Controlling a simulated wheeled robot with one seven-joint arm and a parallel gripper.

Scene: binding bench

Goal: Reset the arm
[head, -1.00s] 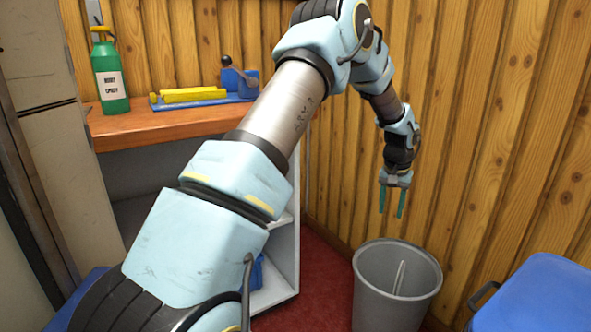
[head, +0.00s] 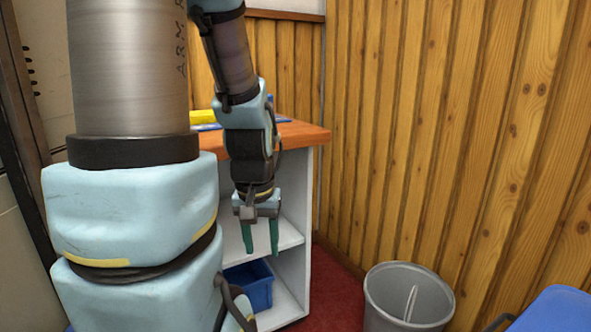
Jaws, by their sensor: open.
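My gripper (head: 260,238) points down in the head view, its two green fingers apart with nothing between them. It hangs in front of the white shelf unit under the wooden bench. My arm is folded, with its large links filling the left of the view and hiding much of the bench.
The wooden bench top (head: 305,132) has a yellow item (head: 203,117) on it, partly hidden by my arm. A blue bin (head: 250,284) sits in the white shelf unit (head: 296,240).

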